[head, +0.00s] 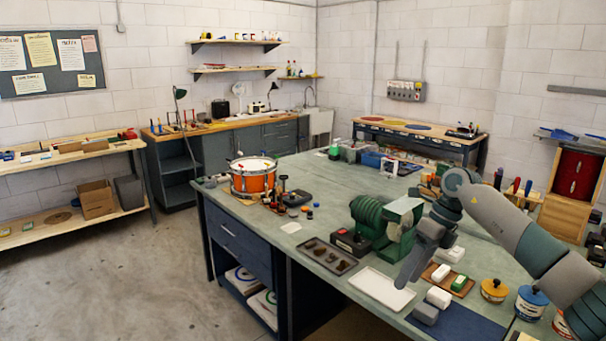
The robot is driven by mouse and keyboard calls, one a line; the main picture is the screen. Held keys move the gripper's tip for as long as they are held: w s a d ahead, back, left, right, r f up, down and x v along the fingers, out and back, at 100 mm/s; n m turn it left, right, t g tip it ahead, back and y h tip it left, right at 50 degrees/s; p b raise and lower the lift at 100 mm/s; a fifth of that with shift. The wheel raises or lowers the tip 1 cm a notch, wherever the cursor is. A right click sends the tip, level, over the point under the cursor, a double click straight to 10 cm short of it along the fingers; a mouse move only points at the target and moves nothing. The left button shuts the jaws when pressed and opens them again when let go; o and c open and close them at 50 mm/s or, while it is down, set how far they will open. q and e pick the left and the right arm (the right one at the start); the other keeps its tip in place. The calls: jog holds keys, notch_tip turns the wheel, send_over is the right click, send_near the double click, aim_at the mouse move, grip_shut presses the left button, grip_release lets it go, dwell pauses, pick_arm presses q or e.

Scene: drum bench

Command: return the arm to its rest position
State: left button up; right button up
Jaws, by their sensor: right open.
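My right arm (510,225) comes in from the right edge, bent at a joint near the top, with its gripper hanging down. The right gripper (411,268) is open, with nothing seen between its fingers. In the picture it lies in front of the green machine's right side and above the white tray. I cannot tell its exact height over the bench. My left arm and gripper are not in view.
Open floor (120,285) lies to the left.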

jog(key=a+f+m+t+y, duration=0.4)
jog(key=a+f+m+y, duration=0.65)
jog(key=a+f, duration=0.7)
jog(key=s+d+f+m+t+h, duration=0.25)
jog(key=f+m, duration=0.35)
jog(key=f, duration=0.4)
jog(key=s+d+f+m+t+h+b, duration=0.15)
jog(key=d+f+m+t, duration=0.35)
jog(key=f, duration=0.5)
jog(key=s+d+f+m+t+h, duration=0.25)
jog(key=f+m, duration=0.35)
jog(key=f, duration=0.4)
jog(key=s+d+f+m+g+h, duration=0.3)
jog(key=s+d+f+m, duration=0.1)
jog(key=s+f, duration=0.75)
jog(key=s+d+f+m+g+h, duration=0.25)
jog(key=s+f+m+h, duration=0.2)
jog(key=s+f, duration=0.7)
jog(key=s+f+m+g, duration=0.3)
jog(key=s+f, duration=0.1)
jog(key=s, duration=1.4)
jog(key=s+d+f+m+g, duration=0.1)
jog(key=s+f+m+g, duration=0.2)
jog(key=s, duration=1.5)
jog(key=shift+d+f+g+h, duration=0.2)
jog(key=shift+f+g+h, duration=0.25)
jog(key=shift+f, duration=0.2)
